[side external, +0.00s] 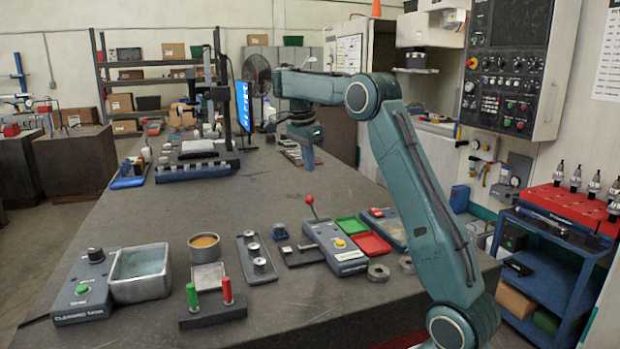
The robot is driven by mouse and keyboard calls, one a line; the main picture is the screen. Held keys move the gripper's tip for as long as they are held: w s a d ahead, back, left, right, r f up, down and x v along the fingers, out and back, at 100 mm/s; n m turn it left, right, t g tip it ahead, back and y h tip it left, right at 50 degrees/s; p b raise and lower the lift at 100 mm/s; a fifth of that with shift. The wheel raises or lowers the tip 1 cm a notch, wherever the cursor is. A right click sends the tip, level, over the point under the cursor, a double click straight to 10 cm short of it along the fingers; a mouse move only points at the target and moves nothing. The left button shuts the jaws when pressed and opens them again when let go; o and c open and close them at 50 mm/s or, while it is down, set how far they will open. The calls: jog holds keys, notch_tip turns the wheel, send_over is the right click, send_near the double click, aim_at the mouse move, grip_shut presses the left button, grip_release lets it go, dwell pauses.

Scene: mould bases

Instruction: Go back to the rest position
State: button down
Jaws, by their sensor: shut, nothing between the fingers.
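My gripper (308,160) is over the far middle of the dark workbench (240,205), pointing down. Its fingers are together with nothing visible between them. It hangs just above or near the bench top, beside a small rack of parts (291,152); I cannot tell whether it touches anything. My arm reaches from the lower right, up to a raised elbow and out to the far side. No mould base can be made out for certain.
Near the front are a cleaning bath (140,272), a post stand with red and green handles (212,312), a lever control box (336,248), and green (352,225) and red (371,243) trays. A monitor (243,107) stands left of my gripper. The bench middle is clear.

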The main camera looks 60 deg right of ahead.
jog(key=s+a+r+n+t, duration=0.1)
jog(key=s+a+r+n, duration=0.15)
jog(key=a+n, duration=0.2)
jog(key=s+a+r+n+t+h, duration=0.1)
jog(key=s+a+n, duration=0.25)
jog(key=a, duration=0.25)
jog(key=s+a+r+n+t, duration=0.1)
jog(key=s+a+r+n, duration=0.15)
jog(key=a+n, duration=0.3)
jog(key=s+a+f+n+t+y, duration=0.1)
jog(key=s+a+f+n, duration=0.3)
jog(key=s+a+n, duration=0.1)
jog(key=s+a+f+n+t+y, duration=0.2)
jog(key=s+a+f+n, duration=0.3)
jog(key=s+a, duration=0.3)
jog(key=shift+s+a+n, duration=0.2)
jog(key=shift+a+n, duration=0.35)
jog(key=shift+a, duration=0.55)
